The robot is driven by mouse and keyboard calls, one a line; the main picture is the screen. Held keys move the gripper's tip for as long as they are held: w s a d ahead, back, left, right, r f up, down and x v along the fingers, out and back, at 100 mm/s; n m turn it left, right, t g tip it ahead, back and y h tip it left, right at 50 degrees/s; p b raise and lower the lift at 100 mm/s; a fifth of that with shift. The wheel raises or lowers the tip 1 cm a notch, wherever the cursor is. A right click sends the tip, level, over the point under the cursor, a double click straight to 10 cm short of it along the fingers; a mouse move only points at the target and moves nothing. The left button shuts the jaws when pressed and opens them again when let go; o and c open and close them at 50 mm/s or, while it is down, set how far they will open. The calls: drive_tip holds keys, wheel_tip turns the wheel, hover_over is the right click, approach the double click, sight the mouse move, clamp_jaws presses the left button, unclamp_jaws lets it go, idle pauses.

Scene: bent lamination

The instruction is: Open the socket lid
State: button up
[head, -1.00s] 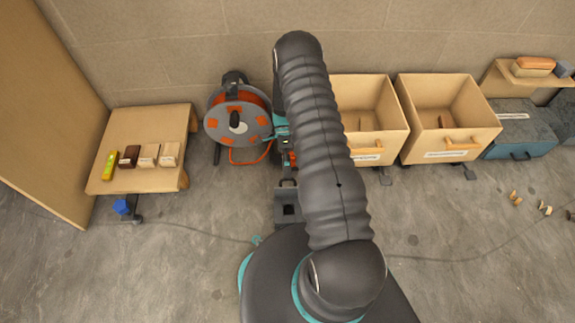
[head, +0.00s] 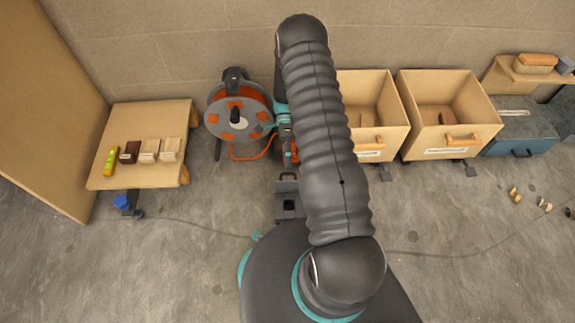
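No socket lid can be made out for certain. A cable reel (head: 238,128) with a grey disc, orange patches and a black handle stands against the wall. An orange cable (head: 248,156) hangs in a loop at its lower right. My gripper (head: 288,150) is low beside the right edge of the reel, close to this cable. My dark ribbed arm hides most of it, so its fingers and any contact cannot be made out. A small orange part shows at the gripper; I cannot tell what it is.
A wooden table (head: 152,115) with a yellow-green level (head: 111,161) and several blocks stands at the left, a blue object (head: 121,202) below it. Two wooden bins (head: 447,135) stand right of my arm.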

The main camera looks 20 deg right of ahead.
wheel_tip(320, 180, up, 7)
idle(0.3)
drive_tip(key=shift+a+f, duration=0.1)
drive_tip(key=shift+f, duration=0.05)
